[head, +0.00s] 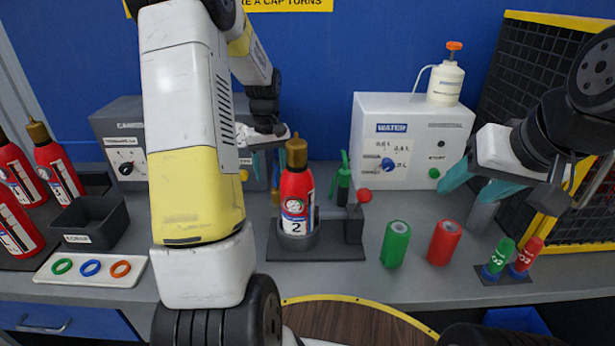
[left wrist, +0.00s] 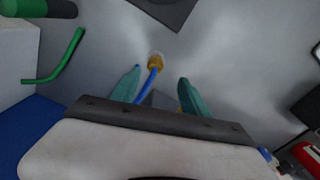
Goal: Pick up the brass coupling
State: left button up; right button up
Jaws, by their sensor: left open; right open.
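The brass coupling (left wrist: 156,60) shows in the left wrist view as a small round brass piece on the grey bench, with a blue hose (left wrist: 148,87) running from it towards my gripper. My left gripper (left wrist: 161,82) is open, and the coupling lies just beyond its two teal fingertips, roughly midway between them and apart from both. In the head view, my left gripper (head: 266,176) points down at the back of the bench, and a small brass patch shows below it, left of extinguisher 2. My right gripper (head: 467,194) is open and empty over the right of the bench.
Fire extinguisher 2 (head: 297,190) stands upright in a dark fixture, close to my left gripper. The grey control box (head: 117,128) and the white water box (head: 414,118) stand behind. Green (head: 395,244) and red (head: 444,242) cylinders stand in front of the water box.

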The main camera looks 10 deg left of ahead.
aim_at(275, 187)
pick_arm(q)
jog(key=shift+w+f, duration=0.3)
jog(key=shift+f, duration=0.55)
jog(key=f, duration=0.6)
jog(key=shift+w+d+f, duration=0.15)
jog(key=shift+d+f, duration=0.15)
jog(key=shift+d, duration=0.05)
grip_shut()
